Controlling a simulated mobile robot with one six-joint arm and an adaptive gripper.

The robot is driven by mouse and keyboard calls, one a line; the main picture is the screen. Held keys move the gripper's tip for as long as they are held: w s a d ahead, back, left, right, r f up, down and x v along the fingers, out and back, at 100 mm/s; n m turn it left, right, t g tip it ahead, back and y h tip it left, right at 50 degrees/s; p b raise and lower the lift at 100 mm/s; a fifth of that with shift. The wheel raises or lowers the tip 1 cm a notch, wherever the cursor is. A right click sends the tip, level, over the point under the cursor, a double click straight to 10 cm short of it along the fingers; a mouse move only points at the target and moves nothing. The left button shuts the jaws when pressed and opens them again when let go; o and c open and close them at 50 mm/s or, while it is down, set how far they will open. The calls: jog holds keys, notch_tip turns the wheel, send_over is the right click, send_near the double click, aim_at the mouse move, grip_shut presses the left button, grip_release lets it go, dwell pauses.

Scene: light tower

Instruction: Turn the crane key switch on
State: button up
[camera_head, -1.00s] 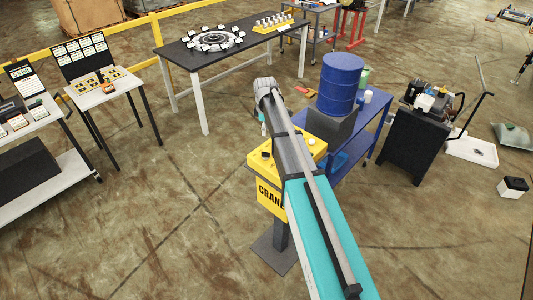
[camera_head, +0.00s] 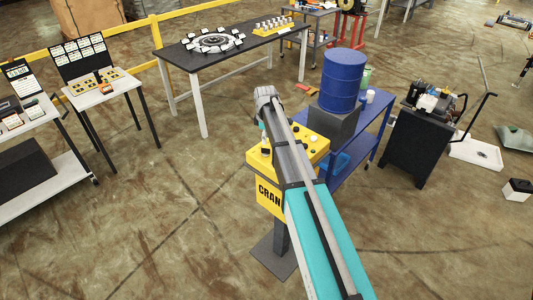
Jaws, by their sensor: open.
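The yellow crane control box (camera_head: 316,144) stands on a dark pedestal, with lettering reading "CRAN" on its front face. Small round controls, including a green one (camera_head: 313,138), show on its top. I cannot tell which control is the key switch; part of the top is hidden by my arm. My arm reaches from the bottom right up across the box.
A blue drum (camera_head: 342,80) on a dark block stands on a blue cart (camera_head: 371,132) just right of the box. A dark table (camera_head: 205,62) is behind, and a white-topped stand (camera_head: 108,92) is at left. Floor in front and left of the pedestal is clear.

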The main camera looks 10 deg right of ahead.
aim_at(265, 149)
jog(key=shift+f+b, duration=2.95)
jog(key=shift+f, duration=0.3)
grip_shut()
jog(key=shift+d, duration=0.15)
